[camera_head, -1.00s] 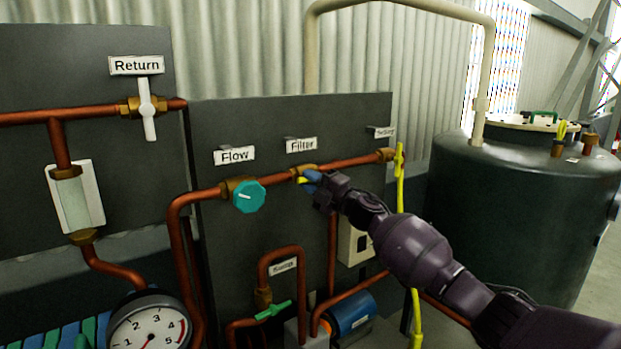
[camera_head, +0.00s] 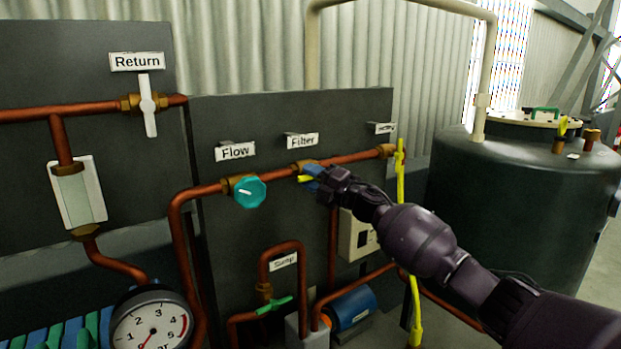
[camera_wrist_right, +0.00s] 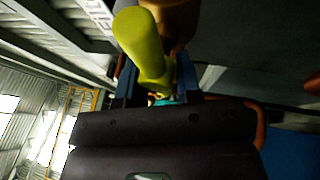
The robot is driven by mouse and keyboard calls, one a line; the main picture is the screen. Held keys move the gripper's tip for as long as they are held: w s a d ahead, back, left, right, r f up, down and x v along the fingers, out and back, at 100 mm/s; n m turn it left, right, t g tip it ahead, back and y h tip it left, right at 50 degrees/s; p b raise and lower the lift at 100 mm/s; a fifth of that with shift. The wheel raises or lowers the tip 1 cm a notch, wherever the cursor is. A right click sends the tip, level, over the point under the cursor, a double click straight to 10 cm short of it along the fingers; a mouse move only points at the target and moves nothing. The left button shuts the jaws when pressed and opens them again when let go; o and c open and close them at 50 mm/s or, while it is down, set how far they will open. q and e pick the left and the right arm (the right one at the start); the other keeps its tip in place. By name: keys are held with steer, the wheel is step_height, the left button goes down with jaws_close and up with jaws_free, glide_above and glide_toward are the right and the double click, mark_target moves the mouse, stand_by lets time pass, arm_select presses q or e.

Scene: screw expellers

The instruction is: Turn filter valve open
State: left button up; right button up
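The Filter valve sits on the copper pipe under the "Filter" label (camera_head: 303,140). Its brass body (camera_head: 302,168) shows, and a bit of its yellow handle (camera_head: 305,179) sticks out left of my gripper. My right gripper (camera_head: 313,177) is at this handle, its blue fingers around it. In the right wrist view the yellow handle (camera_wrist_right: 145,48) runs down between the two blue fingers (camera_wrist_right: 157,85). The fingers stand on both sides of it; whether they press on it is not clear. My left gripper is not in view.
The teal Flow knob (camera_head: 249,191) is just left of the Filter valve. The white Return handle (camera_head: 148,105) is at upper left. A long yellow handle (camera_head: 399,175) hangs at the panel's right edge. A green Sump handle (camera_head: 274,306) and a gauge (camera_head: 152,325) are lower down.

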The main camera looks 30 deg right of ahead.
steer(key=shift+o, duration=0.6)
steer(key=v, duration=1)
steer(key=shift+s+d, duration=0.2)
steer(key=shift+s, duration=0.15)
steer(key=shift+f, duration=0.1)
